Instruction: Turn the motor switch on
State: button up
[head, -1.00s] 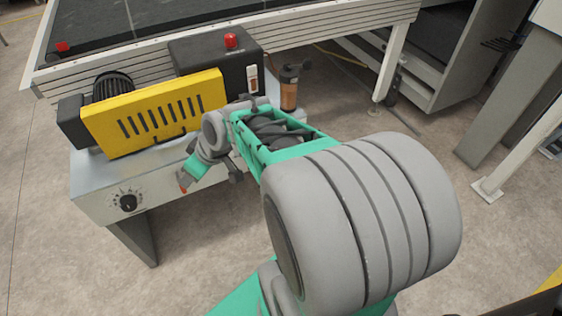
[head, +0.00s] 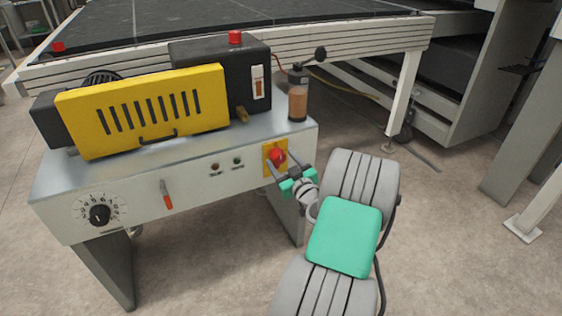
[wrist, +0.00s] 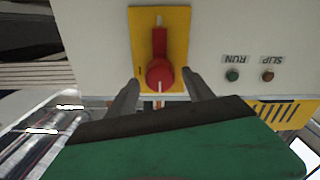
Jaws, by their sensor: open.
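A red rotary switch (head: 277,156) on a yellow plate (head: 268,170) sits at the right end of the machine's front panel. In the wrist view the red switch (wrist: 160,72) appears upside down with the panel lettering, its long handle pointing up in the picture. My gripper (head: 281,166) is open in front of the switch. In the wrist view its two fingers (wrist: 161,82) stand either side of the round end of the knob, with gaps visible; I cannot tell whether they touch it. No motor label is readable.
Small RUN and SLIP lamps (wrist: 250,75) sit beside the switch. The panel also bears a numbered dial (head: 100,214) and a red-handled lever (head: 167,196). A yellow guard (head: 145,110), a black box (head: 215,75) with a white switch plate (head: 258,82), and a bottle (head: 298,98) stand above.

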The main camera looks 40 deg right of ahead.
jog(key=shift+w+d, duration=0.15)
jog(key=shift+w, duration=0.45)
jog(key=shift+c, duration=0.5)
grip_shut()
